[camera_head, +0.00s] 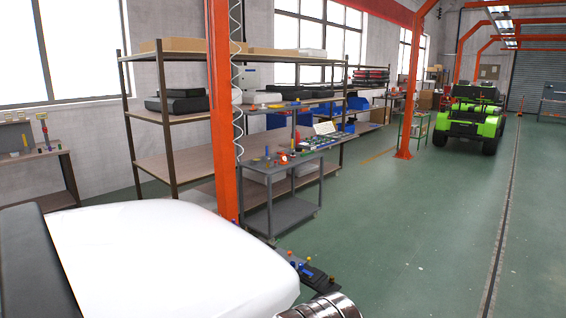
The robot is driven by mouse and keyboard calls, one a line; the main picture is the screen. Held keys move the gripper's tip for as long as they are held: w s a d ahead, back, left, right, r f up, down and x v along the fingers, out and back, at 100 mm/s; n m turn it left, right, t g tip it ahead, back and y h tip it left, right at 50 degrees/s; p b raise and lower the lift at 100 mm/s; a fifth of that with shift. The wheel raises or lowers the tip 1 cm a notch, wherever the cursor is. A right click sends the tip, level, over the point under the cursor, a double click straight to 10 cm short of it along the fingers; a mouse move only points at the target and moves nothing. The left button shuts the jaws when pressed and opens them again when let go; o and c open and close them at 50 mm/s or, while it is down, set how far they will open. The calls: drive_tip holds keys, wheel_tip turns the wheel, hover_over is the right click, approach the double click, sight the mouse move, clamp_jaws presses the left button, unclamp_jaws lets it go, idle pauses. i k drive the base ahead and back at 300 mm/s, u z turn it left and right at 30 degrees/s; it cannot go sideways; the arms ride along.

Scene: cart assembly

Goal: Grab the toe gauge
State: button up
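I cannot pick out the toe gauge for certain. Small coloured tools, one of them red (283,159), lie on the grey tool cart (290,168) near the middle of the picture. They are too small to name. A dark piece with blue and yellow knobs (308,270) shows low in the middle, near the floor. My gripper's fingers are not in view. A shiny ribbed metal cylinder (325,306) is cut off by the bottom edge, and I cannot tell what it belongs to.
An orange post (222,110) stands left of the cart. Shelves with boxes (185,103) line the wall. A side bench (40,155) with tools is at far left. A green vehicle (472,118) is at back right. The green floor (410,225) is clear at right.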

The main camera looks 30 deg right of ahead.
sight(283, 158)
drive_tip(key=k, duration=1)
drive_tip(key=z, duration=1.3)
drive_tip(key=i, duration=1.75)
